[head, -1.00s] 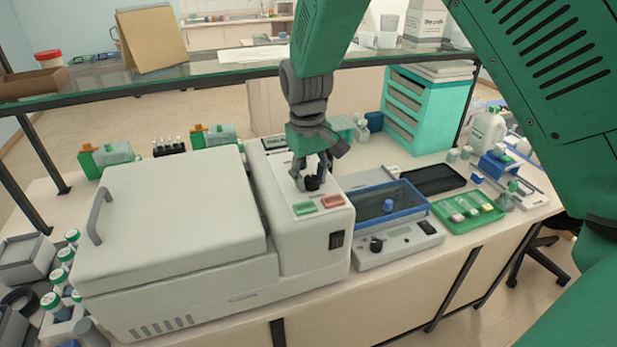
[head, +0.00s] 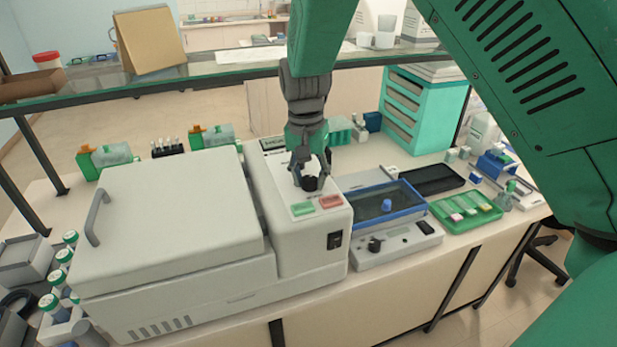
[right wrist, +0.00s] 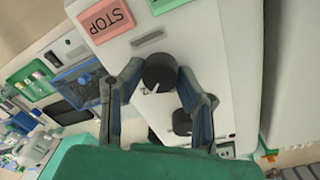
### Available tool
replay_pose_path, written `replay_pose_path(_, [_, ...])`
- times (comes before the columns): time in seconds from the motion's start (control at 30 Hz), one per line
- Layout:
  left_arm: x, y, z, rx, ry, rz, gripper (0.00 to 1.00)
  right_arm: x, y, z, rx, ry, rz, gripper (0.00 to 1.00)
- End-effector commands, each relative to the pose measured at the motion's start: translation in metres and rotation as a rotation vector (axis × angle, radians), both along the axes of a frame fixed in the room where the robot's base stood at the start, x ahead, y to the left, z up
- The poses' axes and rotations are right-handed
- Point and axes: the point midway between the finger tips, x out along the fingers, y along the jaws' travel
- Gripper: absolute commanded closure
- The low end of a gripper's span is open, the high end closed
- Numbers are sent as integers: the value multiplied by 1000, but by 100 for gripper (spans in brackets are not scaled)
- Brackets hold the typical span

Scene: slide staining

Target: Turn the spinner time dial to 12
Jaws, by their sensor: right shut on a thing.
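The spinner (head: 165,215) is a large white machine with its lid shut. Its right-hand panel carries a green button (head: 303,208), a red STOP button (head: 330,202) and a small dark display (head: 272,143). A black dial (head: 311,184) stands just behind the buttons. My right gripper (head: 312,180) is shut on this dial from above. In the right wrist view the dial (right wrist: 160,72) sits between the fingertips, with a white pointer mark on it. A second black knob (right wrist: 182,122) shows between the fingers, nearer the palm. My left gripper is not in view.
A smaller device with a blue-framed lid (head: 416,190) and its own knob stands right of the spinner. A green slide tray (head: 490,222) and a black tray (head: 433,179) lie farther right. A glass shelf (head: 225,64) spans behind my right arm.

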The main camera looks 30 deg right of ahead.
Motion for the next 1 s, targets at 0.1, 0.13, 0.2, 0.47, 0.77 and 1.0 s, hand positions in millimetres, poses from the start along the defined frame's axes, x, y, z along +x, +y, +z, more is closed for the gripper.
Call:
replay_pose_path(0.1, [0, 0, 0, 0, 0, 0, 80, -1, 1, -1, 3, 5, -34, 100])
replay_pose_path(0.13, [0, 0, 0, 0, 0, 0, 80, -1, 1, -1, 3, 6, -40, 100])
replay_pose_path(0.2, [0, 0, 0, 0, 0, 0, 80, -1, 1, -1, 3, 6, -52, 100])
replay_pose_path(0.47, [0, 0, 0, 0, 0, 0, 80, -1, 2, -2, 4, 6, -65, 100])
replay_pose_path(0.77, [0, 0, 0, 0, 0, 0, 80, -1, 2, -2, 3, 5, -64, 51])
replay_pose_path(1.0, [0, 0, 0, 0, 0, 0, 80, 0, 1, -1, 1, 3, -64, 51])
